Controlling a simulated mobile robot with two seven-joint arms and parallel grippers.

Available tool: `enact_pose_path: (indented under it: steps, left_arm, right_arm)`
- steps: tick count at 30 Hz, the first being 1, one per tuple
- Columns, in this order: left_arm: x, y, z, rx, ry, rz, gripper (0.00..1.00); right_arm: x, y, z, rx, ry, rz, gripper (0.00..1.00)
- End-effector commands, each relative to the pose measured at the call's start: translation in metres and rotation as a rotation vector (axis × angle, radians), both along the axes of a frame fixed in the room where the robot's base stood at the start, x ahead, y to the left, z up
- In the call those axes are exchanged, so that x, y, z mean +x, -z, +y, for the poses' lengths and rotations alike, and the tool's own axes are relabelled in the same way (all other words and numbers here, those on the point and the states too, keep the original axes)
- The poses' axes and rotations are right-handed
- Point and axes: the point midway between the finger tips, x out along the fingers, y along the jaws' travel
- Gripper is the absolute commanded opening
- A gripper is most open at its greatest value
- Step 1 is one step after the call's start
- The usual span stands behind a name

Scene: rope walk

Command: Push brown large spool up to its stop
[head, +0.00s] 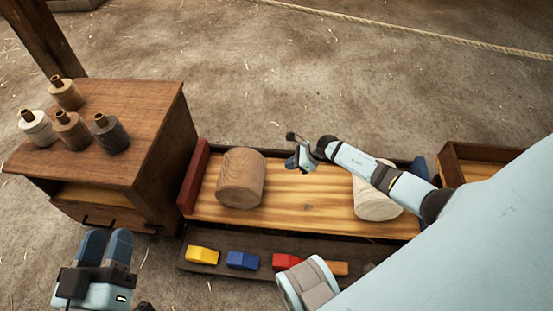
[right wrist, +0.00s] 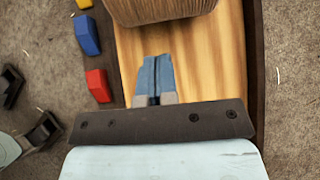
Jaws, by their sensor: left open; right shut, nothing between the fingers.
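The brown large spool (head: 240,178), a wooden cylinder, lies on the left half of a light wooden board (head: 305,207). A narrow strip of board shows between it and the red stop (head: 193,178) at the board's left end. My right gripper (head: 291,161) is shut and empty, to the right of the spool with a gap between them. In the right wrist view its blue fingers (right wrist: 156,72) point at the spool (right wrist: 165,8), apart from it over bare board. My left gripper (head: 106,242) is open and empty at the lower left, away from the board.
A pale spool (head: 375,200) lies on the board's right half, partly behind my right arm. A blue stop (head: 420,168) is at the right end. Yellow (head: 202,255), blue (head: 242,260) and red (head: 287,262) blocks sit in front. A cabinet (head: 130,130) with small spools stands left.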

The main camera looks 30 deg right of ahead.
Motion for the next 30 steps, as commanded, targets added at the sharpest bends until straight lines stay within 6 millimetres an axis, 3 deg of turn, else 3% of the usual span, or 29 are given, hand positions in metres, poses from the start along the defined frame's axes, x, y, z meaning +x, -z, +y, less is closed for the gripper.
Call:
enact_pose_path:
  steps: [10, 13, 21, 30]
  left_arm:
    - [-0.001, 0.049, -0.003, 0.069, 0.045, 0.119, 0.43]
    - [0.004, 0.051, 0.0, 0.101, 0.044, 0.082, 0.43]
    - [0.01, 0.046, 0.003, 0.141, 0.037, 0.019, 0.43]
    - [0.01, 0.045, 0.004, 0.146, 0.036, 0.006, 0.43]
  right_arm:
    - [0.031, 0.053, 0.043, 0.009, 0.004, 0.0, 0.0]
    - [0.039, 0.067, 0.054, 0.008, 0.004, -0.001, 0.0]
    - [0.06, 0.064, 0.08, 0.006, 0.004, -0.002, 0.0]
    - [0.063, 0.062, 0.084, 0.005, 0.004, 0.0, 0.0]
